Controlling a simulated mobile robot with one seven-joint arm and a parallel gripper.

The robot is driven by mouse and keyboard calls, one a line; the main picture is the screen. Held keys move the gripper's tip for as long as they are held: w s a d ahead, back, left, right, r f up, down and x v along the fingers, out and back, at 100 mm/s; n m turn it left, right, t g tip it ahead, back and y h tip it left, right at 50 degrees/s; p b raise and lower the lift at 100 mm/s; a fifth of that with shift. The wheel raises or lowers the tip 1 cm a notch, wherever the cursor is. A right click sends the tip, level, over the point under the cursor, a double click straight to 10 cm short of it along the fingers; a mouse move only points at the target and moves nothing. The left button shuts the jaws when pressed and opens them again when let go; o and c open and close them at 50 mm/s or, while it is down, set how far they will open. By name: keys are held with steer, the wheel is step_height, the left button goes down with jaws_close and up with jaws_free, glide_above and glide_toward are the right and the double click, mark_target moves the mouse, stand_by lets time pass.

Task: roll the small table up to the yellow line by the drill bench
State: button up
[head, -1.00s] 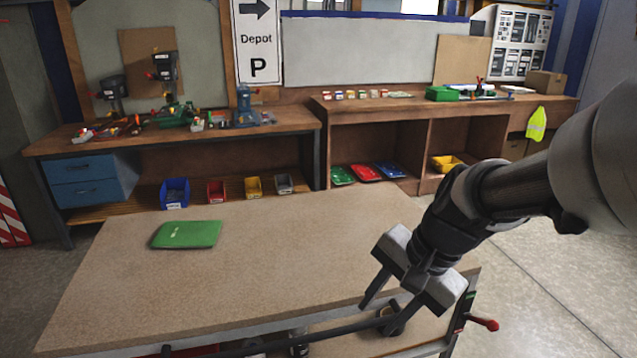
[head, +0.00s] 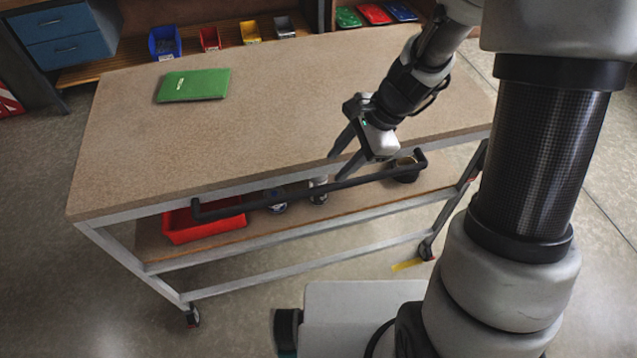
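The small table (head: 250,130) has a tan top, a grey metal frame, a lower shelf and casters. A black push handle (head: 300,195) runs along its near side. My gripper (head: 338,167) is over the table's near edge, fingers apart and pointing down at the right half of the handle. The fingertips overlap the handle in the picture; I cannot tell whether they touch it or straddle it. A short yellow strip (head: 408,265) shows on the floor by the right near caster (head: 426,250). The drill bench (head: 105,75) with blue drawers is behind the table; its top is out of view.
A green folder (head: 194,85) lies on the tabletop. A red tray (head: 203,222) and several small items sit on the lower shelf. Coloured bins (head: 165,42) stand on the bench's low shelf. Bare floor (head: 70,290) lies at the near left.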

mark_target(316, 189)
steer(key=b+x, duration=0.1)
steer(key=x, duration=1)
steer(key=shift+a+f, duration=0.1)
steer(key=shift+f, duration=0.05)
jaws_close()
